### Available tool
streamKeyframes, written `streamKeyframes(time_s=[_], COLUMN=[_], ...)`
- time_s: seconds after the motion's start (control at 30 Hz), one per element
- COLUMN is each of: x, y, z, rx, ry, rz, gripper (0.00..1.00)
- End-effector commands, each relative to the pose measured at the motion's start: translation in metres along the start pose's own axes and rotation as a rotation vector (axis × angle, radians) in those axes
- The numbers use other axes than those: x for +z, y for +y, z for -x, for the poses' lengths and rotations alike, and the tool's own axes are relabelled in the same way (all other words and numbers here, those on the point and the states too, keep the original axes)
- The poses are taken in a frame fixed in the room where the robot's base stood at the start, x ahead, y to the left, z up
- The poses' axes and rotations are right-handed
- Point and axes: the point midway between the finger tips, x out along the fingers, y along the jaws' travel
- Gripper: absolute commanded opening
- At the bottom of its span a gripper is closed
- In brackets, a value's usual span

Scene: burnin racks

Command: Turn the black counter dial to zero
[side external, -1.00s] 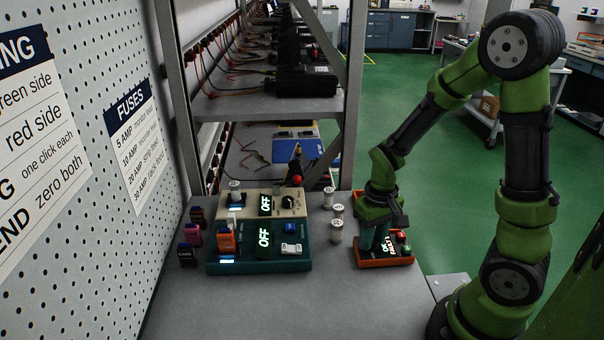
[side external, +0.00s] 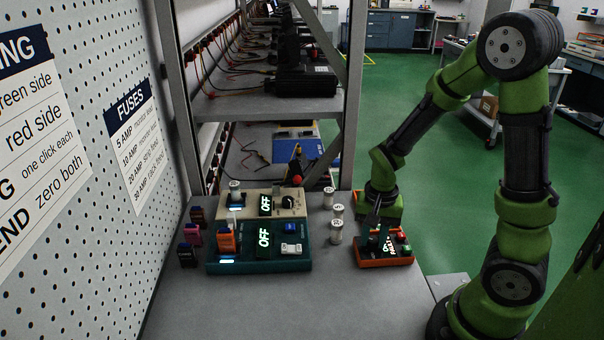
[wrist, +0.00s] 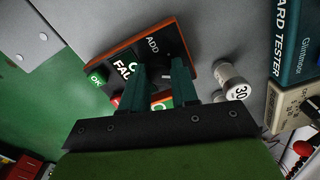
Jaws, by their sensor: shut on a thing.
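The counter box (side external: 385,262), orange-edged with a dark top, lies on the grey bench in the side view. Its lit display and its red and green buttons show beside my fingers. My gripper (wrist: 162,68) points down at the box, with its two teal fingers at the top face near the ADD label. The fingers are closed on the black counter dial, which is mostly hidden between the tips in the wrist view. The dial's reading cannot be made out. In the wrist view the counter box (wrist: 118,52) shows green OK and red FAULT markings, partly covered by the fingers.
White fuses (side external: 336,230) stand just left of the box; one fuse (wrist: 232,82) is close to my fingers in the wrist view. The teal tester (side external: 285,266) and a beige tester (side external: 292,204), both reading OFF, stand farther left. The front of the bench is clear.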

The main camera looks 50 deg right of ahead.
Motion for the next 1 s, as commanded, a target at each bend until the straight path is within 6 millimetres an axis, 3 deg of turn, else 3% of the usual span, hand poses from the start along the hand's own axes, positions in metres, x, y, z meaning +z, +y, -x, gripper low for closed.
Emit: streamKeyframes(time_s=[0.43, 0.47, 0.6, 1.0], x=[-0.0001, -0.0001, -0.0002, -0.0001], y=[-0.0001, -0.0001, -0.0001, -0.0010], z=[0.0007, 0.0007, 0.0006, 0.0076], rx=[-0.002, -0.002, -0.001, -0.004], ry=[-0.001, -0.001, 0.000, 0.000], rz=[-0.015, -0.014, -0.013, -0.011], gripper=[0.00, 0.32, 0.53, 0.54])
